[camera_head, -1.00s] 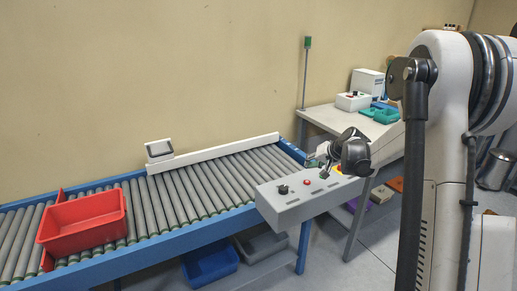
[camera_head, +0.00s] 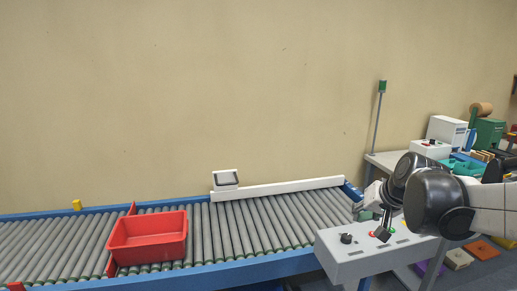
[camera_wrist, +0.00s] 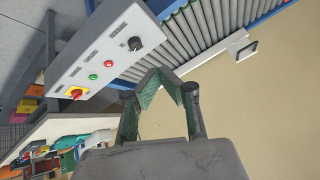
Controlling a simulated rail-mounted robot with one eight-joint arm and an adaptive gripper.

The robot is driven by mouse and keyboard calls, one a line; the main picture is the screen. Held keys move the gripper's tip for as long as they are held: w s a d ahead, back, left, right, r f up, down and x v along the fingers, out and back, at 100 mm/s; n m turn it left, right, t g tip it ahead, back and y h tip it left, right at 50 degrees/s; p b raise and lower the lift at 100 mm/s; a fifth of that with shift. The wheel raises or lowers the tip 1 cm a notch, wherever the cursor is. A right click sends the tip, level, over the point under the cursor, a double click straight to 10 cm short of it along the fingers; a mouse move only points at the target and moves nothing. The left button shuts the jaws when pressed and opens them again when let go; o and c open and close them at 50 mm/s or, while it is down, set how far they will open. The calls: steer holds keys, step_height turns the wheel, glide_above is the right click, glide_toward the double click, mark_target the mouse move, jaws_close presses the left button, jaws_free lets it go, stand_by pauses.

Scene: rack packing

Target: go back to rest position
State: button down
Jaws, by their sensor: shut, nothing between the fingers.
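My gripper (camera_head: 383,232) is at the right in the head view, over or just behind the grey control box (camera_head: 350,262); the exact gap is hard to tell. In the wrist view my gripper (camera_wrist: 163,76) shows two dark fingers with green inner pads, closed toward each other at the tips with nothing held. The control box (camera_wrist: 95,62) lies to the upper left there, with a black knob, green and red buttons, and a red knob on yellow.
A roller conveyor (camera_head: 270,222) runs along the wall, with a red bin (camera_head: 148,238) on its left part. A small grey screen (camera_head: 225,179) stands at its back edge. A side table (camera_head: 385,160) with boxes and green trays stands at the right. The wall area above is clear.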

steer(key=s+a+f+n, duration=0.1)
steer(key=s+a, duration=0.2)
steer(key=s, duration=0.8)
steer(key=s+a+f+n+h, duration=0.1)
steer(key=s+a, duration=0.3)
steer(key=s, duration=0.8)
steer(key=shift+s+n+h, duration=0.15)
steer(key=shift+n+h, duration=0.15)
steer(key=shift+n, duration=0.1)
steer(key=shift+f, duration=0.1)
